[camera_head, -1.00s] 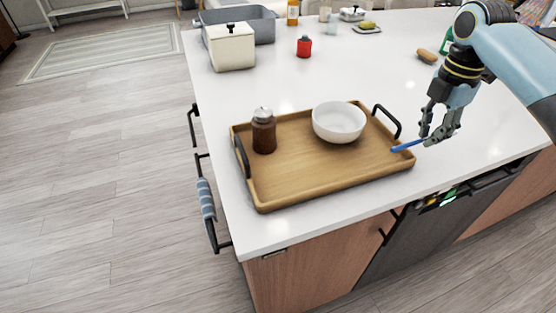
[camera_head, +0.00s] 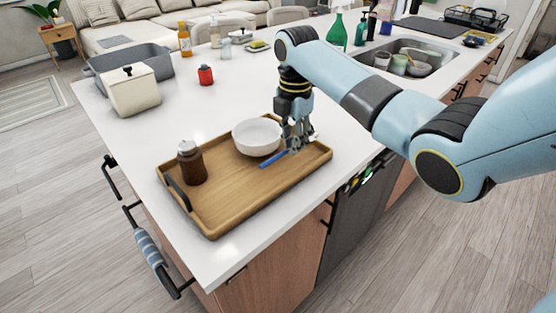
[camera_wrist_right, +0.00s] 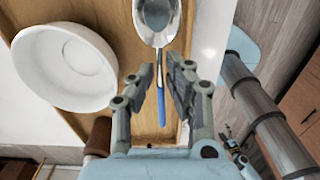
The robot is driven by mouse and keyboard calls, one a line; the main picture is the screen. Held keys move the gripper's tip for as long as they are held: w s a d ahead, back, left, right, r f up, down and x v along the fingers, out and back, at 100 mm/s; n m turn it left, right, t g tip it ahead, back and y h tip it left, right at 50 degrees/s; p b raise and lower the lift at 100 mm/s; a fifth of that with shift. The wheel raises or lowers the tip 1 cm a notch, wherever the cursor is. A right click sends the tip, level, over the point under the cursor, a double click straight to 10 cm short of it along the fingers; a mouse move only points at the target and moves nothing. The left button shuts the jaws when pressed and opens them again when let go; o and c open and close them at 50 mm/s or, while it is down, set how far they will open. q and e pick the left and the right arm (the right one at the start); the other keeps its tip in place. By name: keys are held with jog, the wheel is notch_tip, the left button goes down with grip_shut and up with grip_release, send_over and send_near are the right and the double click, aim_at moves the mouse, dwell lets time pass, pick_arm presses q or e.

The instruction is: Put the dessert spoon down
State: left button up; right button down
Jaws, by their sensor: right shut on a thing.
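The dessert spoon has a blue handle (camera_head: 272,159) and a shiny metal bowl (camera_wrist_right: 157,14). My right gripper (camera_head: 296,149) is shut on the spoon, over the right part of the wooden tray (camera_head: 232,209). In the right wrist view the fingers (camera_wrist_right: 161,82) close around the spoon, with its metal bowl at the top and blue handle below. I cannot tell whether the spoon touches the tray. A white bowl (camera_head: 257,137) stands on the tray just left of the gripper and also shows in the wrist view (camera_wrist_right: 64,66).
A brown jar (camera_head: 191,164) stands on the tray's left part. A cream canister (camera_head: 134,90), a grey basin (camera_head: 148,57) and a red container (camera_head: 206,75) stand farther back. The sink (camera_head: 407,58) holds dishes.

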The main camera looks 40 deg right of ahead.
aim_at(282, 174)
jog(key=a+f, duration=0.2)
jog(key=shift+a, duration=0.4)
notch_tip(282, 174, down, 4)
jog(key=shift+r+p, duration=0.25)
jog(key=shift+p, duration=0.1)
jog(key=shift+f, duration=0.25)
jog(key=shift+f, duration=0.15)
jog(key=c, duration=1.6)
grip_release()
